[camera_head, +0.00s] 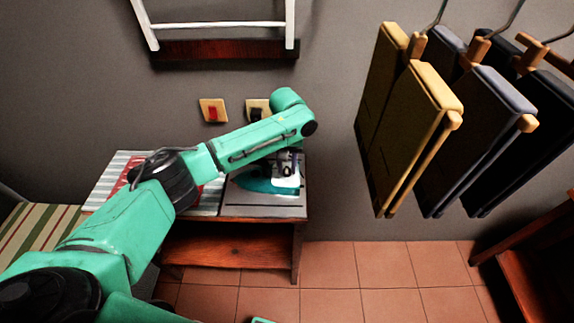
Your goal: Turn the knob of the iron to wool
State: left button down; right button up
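The iron (262,186), teal and white, sits on a grey board (262,208) at the right end of a low wooden table against the wall. My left arm reaches over the table from the left and its forearm covers part of the view. My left gripper (284,166) points down at the iron, close to or touching its top. Its fingers are small and partly merged with the iron in the picture, so I cannot tell whether they are open or shut. The iron's knob cannot be made out. My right gripper is not in view.
A striped cloth (108,178) covers the table's left part. A red switch (213,111) and a socket (257,108) are on the wall. Folded clothes (410,130) hang at the right. A wooden piece of furniture (530,270) stands lower right.

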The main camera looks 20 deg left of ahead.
pick_arm(q)
jog(key=shift+r+m+p, duration=0.1)
jog(key=shift+m+p, duration=0.2)
jog(key=shift+p, duration=0.1)
jog(key=shift+r+m+p, duration=0.1)
jog(key=shift+m+p, duration=0.4)
jog(key=m+p, duration=0.2)
jog(key=m, duration=0.1)
jog(key=m+p, duration=0.1)
jog(key=m, duration=0.2)
jog(key=shift+m+p, duration=0.3)
jog(key=shift+m, duration=0.1)
jog(key=shift+m+p, duration=0.35)
jog(key=shift+m, duration=1.25)
